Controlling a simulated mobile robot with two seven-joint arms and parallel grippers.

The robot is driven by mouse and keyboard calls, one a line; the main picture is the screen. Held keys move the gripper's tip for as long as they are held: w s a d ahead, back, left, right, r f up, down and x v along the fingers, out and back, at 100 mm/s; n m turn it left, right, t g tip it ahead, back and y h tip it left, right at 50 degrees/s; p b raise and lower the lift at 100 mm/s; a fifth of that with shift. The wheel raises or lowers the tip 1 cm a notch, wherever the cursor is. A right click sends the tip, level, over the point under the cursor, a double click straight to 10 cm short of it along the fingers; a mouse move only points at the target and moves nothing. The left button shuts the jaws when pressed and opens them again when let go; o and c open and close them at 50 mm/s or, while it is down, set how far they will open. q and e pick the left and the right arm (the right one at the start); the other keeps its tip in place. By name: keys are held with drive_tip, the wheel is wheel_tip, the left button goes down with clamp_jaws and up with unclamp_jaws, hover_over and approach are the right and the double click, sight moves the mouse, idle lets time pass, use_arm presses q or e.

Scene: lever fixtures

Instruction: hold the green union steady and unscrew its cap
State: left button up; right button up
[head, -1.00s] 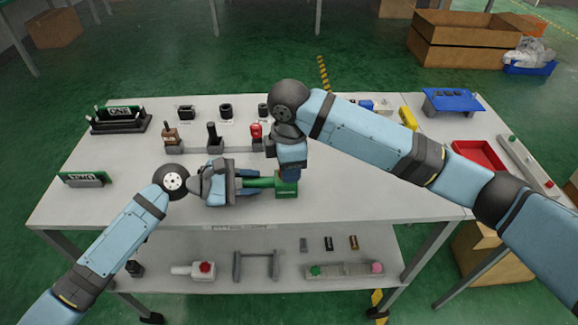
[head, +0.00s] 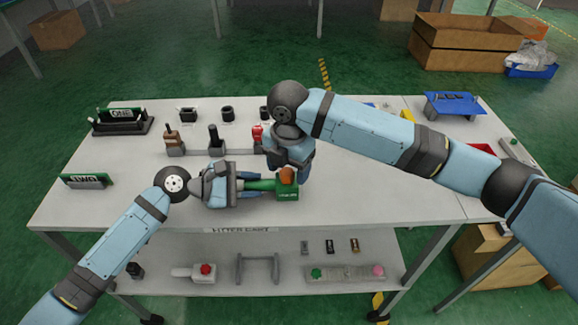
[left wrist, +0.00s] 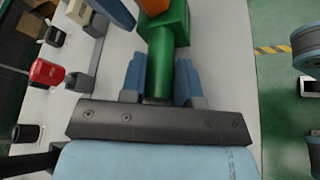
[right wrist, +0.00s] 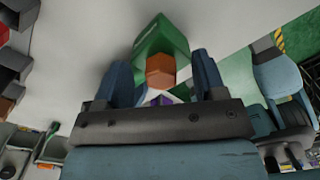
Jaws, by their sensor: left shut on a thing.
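The green union (head: 262,184) lies near the middle of the table, with an orange cap (head: 287,170) on top of its block end. My left gripper (head: 251,185) is shut on the union's narrower green body (left wrist: 160,72) from the left. My right gripper (head: 300,172) is tilted just behind and above the cap. In the right wrist view, its two blue fingers stand apart on either side of the orange cap (right wrist: 160,68), with gaps showing. The union's green block (right wrist: 160,40) is beyond the cap. Whether the cap's threads are engaged cannot be seen.
A red-topped lever fixture (head: 257,133) stands close behind my right gripper, with a black lever (head: 215,140) to its left. The ONE stand (head: 121,121) is at the back left. A blue tray (head: 450,104) is at the right.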

sight(289, 174)
drive_tip(key=shift+r, duration=0.15)
drive_tip(key=shift+r, duration=1.35)
drive_tip(key=m, duration=0.5)
drive_tip(key=shift+s+d+m, duration=0.1)
drive_tip(key=shift+s+m, duration=0.05)
drive_tip(key=shift+m, duration=0.15)
drive_tip(key=m, duration=0.4)
drive_tip(key=shift+s+m, duration=0.15)
drive_tip(key=shift+m, duration=0.25)
drive_tip(key=m, duration=0.6)
drive_tip(key=shift+s, duration=0.2)
drive_tip(key=m, duration=0.6)
drive_tip(key=shift+s+m, duration=0.1)
drive_tip(key=shift+m, duration=0.2)
drive_tip(key=shift+f, duration=0.2)
